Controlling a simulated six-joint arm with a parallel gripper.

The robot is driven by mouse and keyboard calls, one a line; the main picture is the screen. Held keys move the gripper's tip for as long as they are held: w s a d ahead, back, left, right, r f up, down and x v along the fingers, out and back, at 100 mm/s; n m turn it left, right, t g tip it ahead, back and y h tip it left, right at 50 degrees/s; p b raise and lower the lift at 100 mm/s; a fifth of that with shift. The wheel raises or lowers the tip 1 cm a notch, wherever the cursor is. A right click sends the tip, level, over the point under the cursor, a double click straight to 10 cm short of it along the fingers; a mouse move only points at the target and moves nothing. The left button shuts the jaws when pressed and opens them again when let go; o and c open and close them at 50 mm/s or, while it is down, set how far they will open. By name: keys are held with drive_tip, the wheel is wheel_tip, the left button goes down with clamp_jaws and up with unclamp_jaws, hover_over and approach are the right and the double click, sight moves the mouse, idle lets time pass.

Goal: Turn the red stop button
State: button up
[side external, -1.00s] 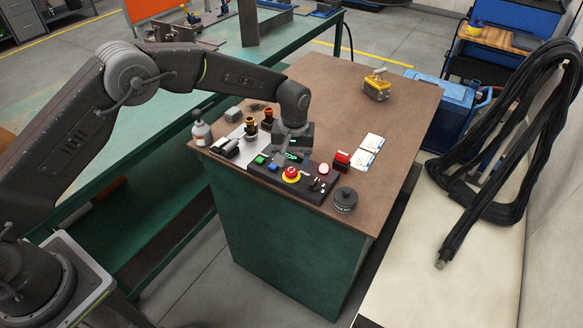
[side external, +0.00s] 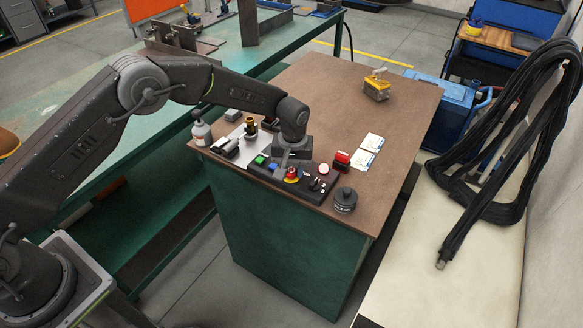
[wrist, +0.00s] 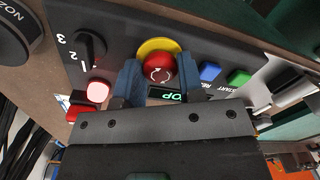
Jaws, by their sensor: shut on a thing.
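The red stop button (wrist: 159,68) sits on a yellow ring (wrist: 158,46) on the black control panel (wrist: 115,25). White curved arrows mark its top. In the side view the button (side external: 291,173) is partly hidden by my gripper (side external: 283,168). In the wrist view the two blue-grey fingers of my gripper (wrist: 156,80) stand on either side of the button and are shut on it. The panel's green lit display (wrist: 166,97) is partly covered by the gripper.
Blue (wrist: 210,72) and green (wrist: 238,78) buttons lie right of the stop button in the wrist view. A selector knob (wrist: 88,50) and a lit button (wrist: 98,91) are left.

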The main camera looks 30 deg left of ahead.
drive_tip(key=c, duration=0.3)
drive_tip(key=shift+m, duration=0.3)
drive_tip(key=m, duration=0.2)
drive_tip(key=shift+m, duration=2.2)
drive_tip(key=o, duration=0.9)
drive_tip(key=shift+o, duration=0.2)
